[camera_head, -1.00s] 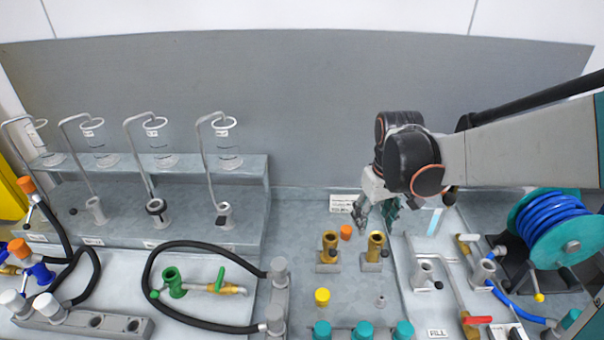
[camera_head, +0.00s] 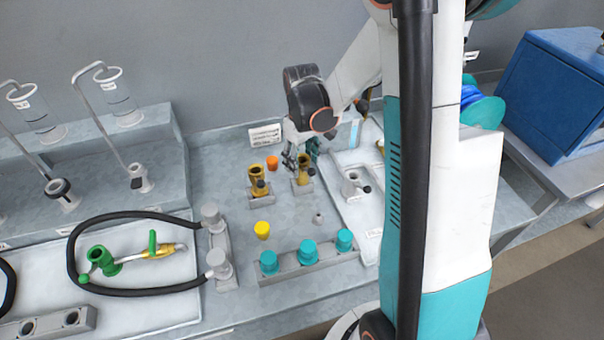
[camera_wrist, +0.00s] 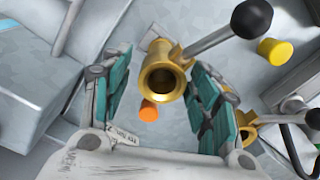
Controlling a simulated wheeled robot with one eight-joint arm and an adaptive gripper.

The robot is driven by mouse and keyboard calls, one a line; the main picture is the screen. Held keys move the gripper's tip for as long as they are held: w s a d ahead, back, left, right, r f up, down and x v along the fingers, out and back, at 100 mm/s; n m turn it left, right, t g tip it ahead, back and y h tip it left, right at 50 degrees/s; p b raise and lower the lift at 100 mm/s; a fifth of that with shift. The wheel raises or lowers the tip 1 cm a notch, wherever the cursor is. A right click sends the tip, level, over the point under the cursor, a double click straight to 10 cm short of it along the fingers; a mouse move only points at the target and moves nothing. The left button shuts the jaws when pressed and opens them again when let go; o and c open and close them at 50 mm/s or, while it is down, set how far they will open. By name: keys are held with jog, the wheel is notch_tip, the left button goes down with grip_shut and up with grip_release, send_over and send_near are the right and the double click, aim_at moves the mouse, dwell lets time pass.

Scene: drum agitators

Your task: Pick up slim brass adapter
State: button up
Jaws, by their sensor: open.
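Two upright brass adapters with dark-knobbed handles stand on small grey bases in the head view, the left one (camera_head: 256,178) and the right one (camera_head: 304,172). I cannot tell surely which is the slim one. My gripper (camera_head: 303,157) points down at the right one and partly covers its top. In the wrist view my open gripper (camera_wrist: 158,66) has a teal-padded finger on each side of a brass adapter (camera_wrist: 163,82), with visible gaps. Its hollow round mouth faces the camera, and its black-knobbed handle sticks out to the upper right.
An orange cap (camera_head: 272,162) lies between the brass adapters, and a yellow cap (camera_head: 262,229) stands in front. A rack with teal caps (camera_head: 310,258) is nearer the front edge. A green-and-brass fitting (camera_head: 104,261) and black hose are left. A sign (camera_head: 265,135) stands behind.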

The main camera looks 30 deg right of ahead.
aim_at(301, 172)
notch_tip(301, 172, down, 6)
jog(key=shift+a+r+b, duration=0.1)
jog(key=shift+r+b, duration=0.05)
jog(key=shift+b, duration=0.85)
jog(key=shift+r, duration=0.1)
grip_shut()
